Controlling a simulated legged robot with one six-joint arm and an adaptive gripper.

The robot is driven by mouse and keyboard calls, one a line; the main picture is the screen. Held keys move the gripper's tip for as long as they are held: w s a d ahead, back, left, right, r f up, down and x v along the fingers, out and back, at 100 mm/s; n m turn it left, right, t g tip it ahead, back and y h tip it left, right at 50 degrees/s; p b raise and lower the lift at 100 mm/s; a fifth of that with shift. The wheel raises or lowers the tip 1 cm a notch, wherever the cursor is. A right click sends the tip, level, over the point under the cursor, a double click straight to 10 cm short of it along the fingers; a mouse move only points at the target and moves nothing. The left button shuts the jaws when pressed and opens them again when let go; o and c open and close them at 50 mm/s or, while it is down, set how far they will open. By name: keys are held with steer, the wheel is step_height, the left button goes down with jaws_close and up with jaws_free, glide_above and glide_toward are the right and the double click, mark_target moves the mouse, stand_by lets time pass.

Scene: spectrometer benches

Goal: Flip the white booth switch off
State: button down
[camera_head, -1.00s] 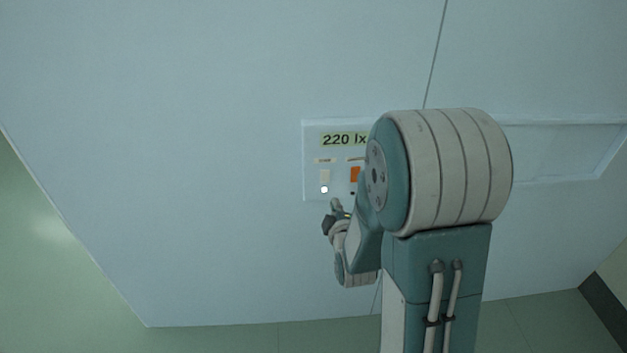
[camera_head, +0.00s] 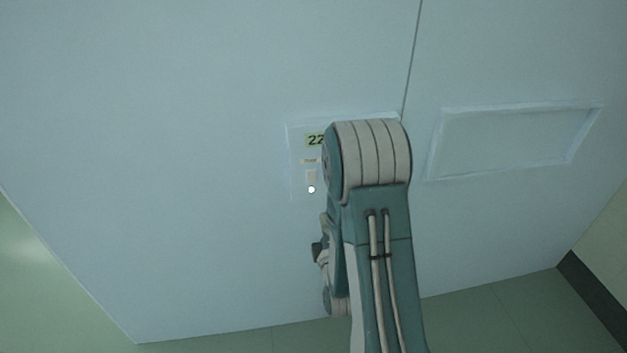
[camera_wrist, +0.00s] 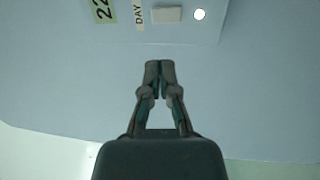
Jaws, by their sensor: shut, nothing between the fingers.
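The white switch (camera_head: 311,176) sits on a pale panel (camera_head: 293,160) on the wall, under a small label strip. A lit white indicator dot (camera_head: 311,189) is just below it. In the wrist view the white switch (camera_wrist: 166,15) is at the top, between a label reading "DAY" and the lit dot (camera_wrist: 199,14). My gripper (camera_wrist: 160,65) is shut and empty, its fingertips apart from the switch in the picture. In the head view my arm hides the panel's right part, and the fingertips cannot be made out clearly.
A greenish display (camera_head: 314,140) starting "22" is partly hidden above the switch. A recessed rectangular frame (camera_head: 432,150) is on the wall to the right. The wall left of the panel is bare. Green floor shows below.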

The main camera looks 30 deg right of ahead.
mark_target(311, 174)
steer(key=x, duration=1.2)
steer(key=shift+w+r, duration=0.1)
steer(key=shift+w, duration=0.25)
steer(key=shift+w+a+r, duration=0.1)
steer(key=shift+w, duration=0.4)
steer(key=shift+w+r, duration=0.15)
steer(key=shift+w, duration=0.05)
steer(key=shift+g, duration=0.3)
